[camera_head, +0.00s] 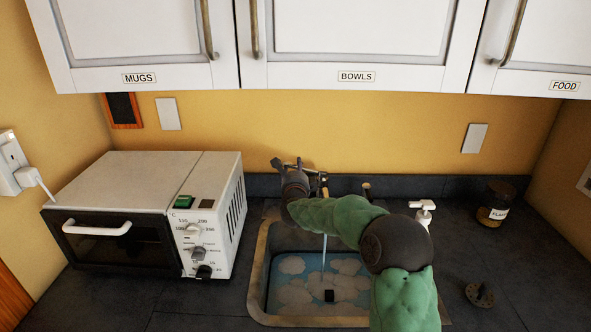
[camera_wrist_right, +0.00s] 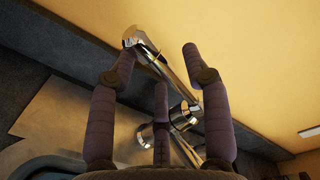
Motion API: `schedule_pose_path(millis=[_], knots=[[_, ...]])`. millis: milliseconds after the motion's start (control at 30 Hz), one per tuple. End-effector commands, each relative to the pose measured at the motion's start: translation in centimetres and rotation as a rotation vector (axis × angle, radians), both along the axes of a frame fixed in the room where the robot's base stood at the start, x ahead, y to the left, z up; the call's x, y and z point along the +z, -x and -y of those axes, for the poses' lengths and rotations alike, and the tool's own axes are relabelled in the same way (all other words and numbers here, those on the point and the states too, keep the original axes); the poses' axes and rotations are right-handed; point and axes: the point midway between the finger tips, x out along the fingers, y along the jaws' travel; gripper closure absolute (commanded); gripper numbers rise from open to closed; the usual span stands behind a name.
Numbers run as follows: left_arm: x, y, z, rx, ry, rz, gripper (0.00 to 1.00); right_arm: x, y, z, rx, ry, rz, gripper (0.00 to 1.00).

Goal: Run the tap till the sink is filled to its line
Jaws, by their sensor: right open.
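The metal tap (camera_head: 323,184) stands behind the sink (camera_head: 257,277). A thin stream of water (camera_head: 324,246) falls from it into the basin. Bluish water with pale foam-like patches (camera_head: 292,265) covers the bottom; a small black block shows in it. I cannot make out a fill line; my arm hides the sink's right side. My right gripper (camera_head: 290,167) is at the tap, open. In the right wrist view the chrome tap (camera_wrist_right: 173,74) lies between and beyond the spread fingers of this gripper (camera_wrist_right: 150,65); contact is unclear. My left gripper is out of view.
A toaster oven (camera_head: 130,175) stands left of the sink. A white-topped soap pump (camera_head: 424,211), a dark labelled jar (camera_head: 495,202) and a round dark strainer-like piece (camera_head: 480,293) are on the right. Wall cupboards (camera_head: 360,30) hang above. The right counter has free room.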

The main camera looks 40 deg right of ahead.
Motion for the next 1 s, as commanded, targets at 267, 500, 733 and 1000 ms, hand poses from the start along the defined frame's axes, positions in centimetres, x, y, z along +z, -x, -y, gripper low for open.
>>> schedule_pose_path(millis=[267, 500, 733, 1000], knots=[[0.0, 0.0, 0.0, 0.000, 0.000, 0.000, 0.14, 0.3, 3.7, -3.1, 0.001, -0.001, 0.001, 0.51], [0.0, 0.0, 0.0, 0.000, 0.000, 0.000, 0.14, 0.5, 6.7, -5.4, 0.001, 0.000, 0.002, 0.51], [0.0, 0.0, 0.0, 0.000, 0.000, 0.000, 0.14, 0.5, 8.0, -6.5, 0.000, 0.000, 0.001, 0.51], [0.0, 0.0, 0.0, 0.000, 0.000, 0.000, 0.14, 0.5, 8.2, -6.7, 0.000, 0.001, 0.001, 0.51]])
